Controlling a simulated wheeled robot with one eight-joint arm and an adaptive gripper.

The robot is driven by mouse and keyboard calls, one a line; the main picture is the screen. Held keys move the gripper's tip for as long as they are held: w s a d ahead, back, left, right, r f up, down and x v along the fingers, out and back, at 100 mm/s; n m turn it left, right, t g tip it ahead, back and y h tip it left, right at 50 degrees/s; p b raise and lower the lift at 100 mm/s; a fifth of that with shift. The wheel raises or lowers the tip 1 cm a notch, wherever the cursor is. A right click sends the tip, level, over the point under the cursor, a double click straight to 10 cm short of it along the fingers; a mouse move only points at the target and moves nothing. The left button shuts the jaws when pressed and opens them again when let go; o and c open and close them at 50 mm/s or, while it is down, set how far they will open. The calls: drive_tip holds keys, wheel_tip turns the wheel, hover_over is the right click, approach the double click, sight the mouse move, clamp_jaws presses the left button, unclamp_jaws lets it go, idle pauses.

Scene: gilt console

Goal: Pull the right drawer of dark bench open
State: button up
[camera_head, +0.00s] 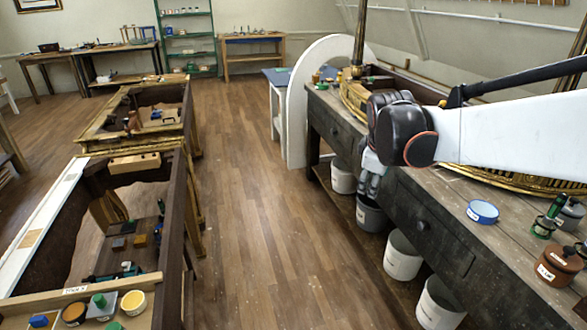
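The dark bench (520,262) runs along the right side. Its right drawer (416,207) has a small dark knob (444,222), and its front looks flush with the bench. The bench's left drawer (336,131) also looks shut. My gripper (369,194) points down at the bench's front edge, to the left of the right drawer's knob and apart from it. It appears to hold nothing. The fingers are small and seen at an angle, so their opening is unclear. My arm hides part of the bench top and may cover the drawer's left end.
The wooden floor (270,230) before the bench is clear. Gilt console frames (140,120) stand at left.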

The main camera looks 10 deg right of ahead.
drive_tip(key=w+d+f+n+g+h, duration=0.1)
drive_tip(key=w+d+f+n, duration=0.3)
drive_tip(key=d, duration=0.3)
drive_tip(key=w+d+f+n+g, duration=0.1)
drive_tip(key=w+d+f, duration=0.3)
drive_tip(key=w+d, duration=0.15)
drive_tip(key=n+g+h+p, duration=0.1)
drive_tip(key=n+g+p, duration=0.1)
drive_tip(key=n, duration=0.3)
approach(421, 223)
drive_tip(key=b+x, duration=0.5)
drive_tip(key=x, duration=0.5)
drive_tip(key=shift+c, duration=0.6)
clamp_jaws()
